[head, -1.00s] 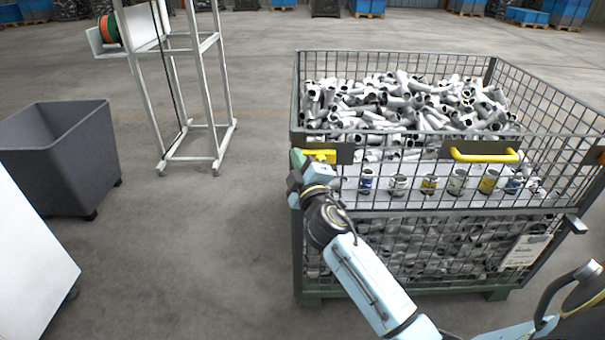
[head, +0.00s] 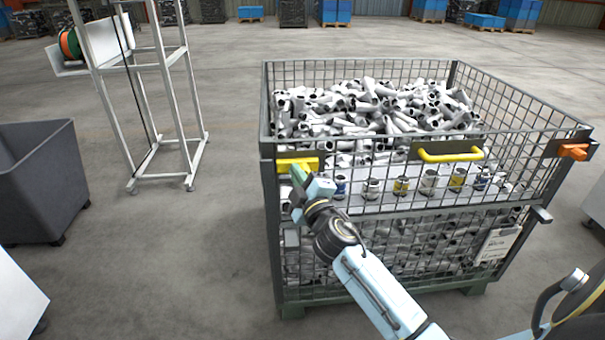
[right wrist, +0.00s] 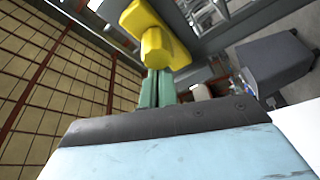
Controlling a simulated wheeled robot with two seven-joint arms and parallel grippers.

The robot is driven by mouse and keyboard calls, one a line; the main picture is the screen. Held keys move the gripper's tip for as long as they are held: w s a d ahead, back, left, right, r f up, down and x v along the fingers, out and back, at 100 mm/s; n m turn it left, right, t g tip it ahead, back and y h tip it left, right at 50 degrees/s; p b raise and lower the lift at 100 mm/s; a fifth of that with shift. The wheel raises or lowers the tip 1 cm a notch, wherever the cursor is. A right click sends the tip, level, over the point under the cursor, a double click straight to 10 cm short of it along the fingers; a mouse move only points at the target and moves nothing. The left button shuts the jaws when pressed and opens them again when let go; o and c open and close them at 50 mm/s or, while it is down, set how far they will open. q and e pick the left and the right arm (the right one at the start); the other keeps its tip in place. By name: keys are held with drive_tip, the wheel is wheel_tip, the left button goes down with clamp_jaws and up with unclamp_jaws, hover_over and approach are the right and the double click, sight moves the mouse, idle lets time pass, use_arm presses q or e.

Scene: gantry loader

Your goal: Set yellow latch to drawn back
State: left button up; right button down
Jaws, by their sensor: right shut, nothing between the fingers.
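The yellow latch (head: 288,165) sits on a dark plate at the top left front corner of the wire mesh crate (head: 268,215). Its bar lies level across the corner. My right gripper (head: 298,173), with green fingers, is just below and in front of the latch. In the right wrist view the shut green fingers (right wrist: 158,88) point at the knob of the yellow latch (right wrist: 155,40), with nothing between them. The fingertips are at or close to the knob; contact cannot be told. My left gripper is not in view.
The crate holds many grey pipe pieces. A yellow handle (head: 450,156) and an orange latch (head: 573,151) are on its front. Several small cans stand on a ledge behind the mesh. A grey bin (head: 40,185) and a white metal frame (head: 165,180) stand left, with open floor between.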

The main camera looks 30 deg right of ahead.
sight(283, 172)
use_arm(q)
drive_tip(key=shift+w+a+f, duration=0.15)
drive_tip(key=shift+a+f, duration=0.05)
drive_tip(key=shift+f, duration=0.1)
use_arm(e)
drive_tip(key=shift+d+f, duration=0.1)
drive_tip(key=shift+d, duration=0.2)
drive_tip(key=shift+a, duration=0.1)
